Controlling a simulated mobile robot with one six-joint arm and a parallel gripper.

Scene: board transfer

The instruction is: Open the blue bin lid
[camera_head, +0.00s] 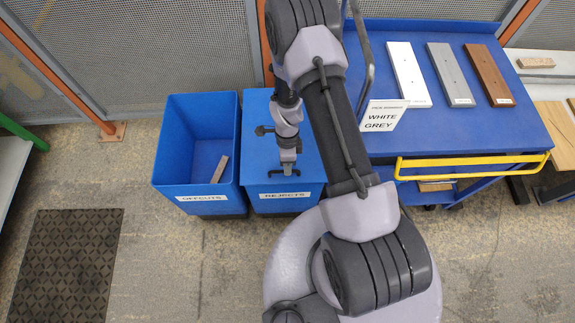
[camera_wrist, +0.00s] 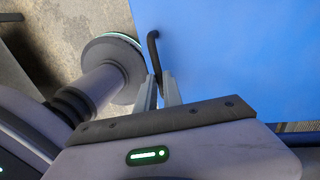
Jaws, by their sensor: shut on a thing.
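The blue bin labelled REJECTS (camera_head: 284,196) stands left of the blue cart, with its flat blue lid (camera_head: 257,150) down over the top. The lid fills much of the wrist view (camera_wrist: 230,60). A black bar handle (camera_wrist: 152,48) stands at the lid's edge in the wrist view. My gripper (camera_head: 288,167) is at the front part of the lid. In the wrist view its fingers (camera_wrist: 159,85) are shut on the lower end of the handle. My arm covers part of the lid's right side in the head view.
An open blue bin labelled OFFCUTS (camera_head: 166,140) stands close on the left with an offcut (camera_head: 220,168) inside. The blue cart (camera_head: 450,127) on the right carries white, grey and brown boards, a WHITE GREY sign (camera_head: 383,116) and a yellow rail (camera_head: 470,165). Mesh fencing is behind.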

